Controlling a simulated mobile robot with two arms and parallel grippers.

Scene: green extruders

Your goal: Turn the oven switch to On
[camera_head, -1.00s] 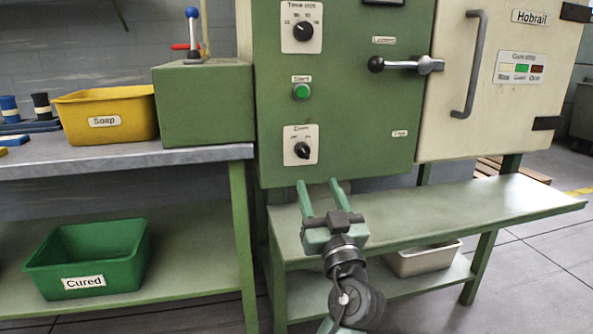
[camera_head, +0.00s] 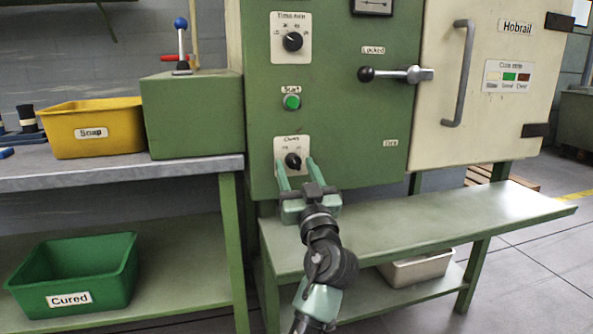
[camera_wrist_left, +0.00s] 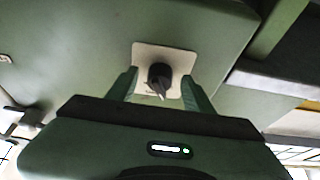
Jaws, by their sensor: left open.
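The oven switch (camera_head: 293,160) is a black rotary knob on a white plate, low on the front of the green oven cabinet (camera_head: 340,120). In the left wrist view the knob (camera_wrist_left: 159,78) shows with its pointer toward the bottom of the picture. My left gripper (camera_head: 296,166) is open, its two green fingers on either side of the knob in the picture. In the left wrist view the fingers (camera_wrist_left: 158,90) flank the white plate. I cannot tell whether they touch the knob. The plate's lettering is too small to read surely. My right gripper is not in view.
Above the switch are a green start button (camera_head: 292,102) and a time dial (camera_head: 292,41). A door lever (camera_head: 395,74) sticks out at the right. A green bench (camera_head: 430,225) runs below the cabinet.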

